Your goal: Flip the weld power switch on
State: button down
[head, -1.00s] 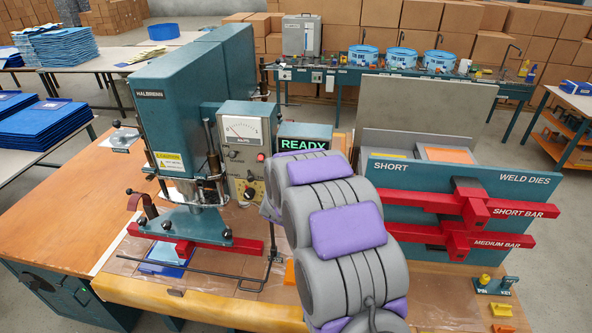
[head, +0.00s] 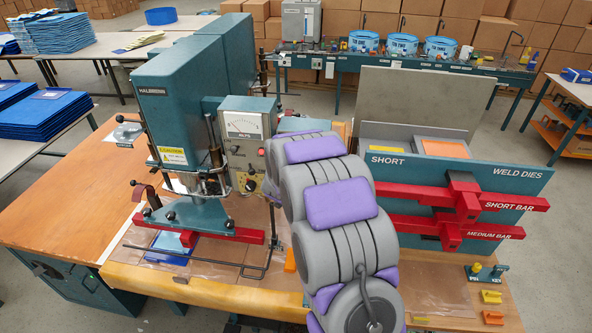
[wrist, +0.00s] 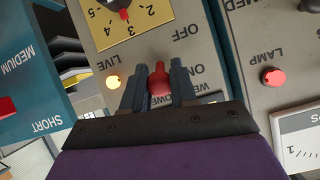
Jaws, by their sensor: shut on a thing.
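In the wrist view, the red weld power switch (wrist: 159,83) stands on the grey control panel, with printed OFF and ON beside it. My gripper (wrist: 161,74) has one dark finger on each side of the switch and is shut on it. The WELD POWER label is partly covered by a finger. I cannot tell for sure whether the lever points to ON or OFF. In the head view, the control box (head: 246,140) with its meter stands on the welding machine (head: 178,100). My arm hides the gripper and the switch there.
The LIVE lamp (wrist: 113,81) glows yellow beside the switch. A red LAMP button (wrist: 273,77) and a yellow dial (wrist: 125,20) are close by. The weld dies rack (head: 455,185) with red bars stands right of my arm.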

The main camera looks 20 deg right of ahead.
jog(key=c, duration=1)
grip_release()
jog(key=shift+w, duration=0.15)
jog(key=shift+o, duration=0.2)
jog(key=v, duration=1.7)
jog(key=shift+s+a, duration=0.2)
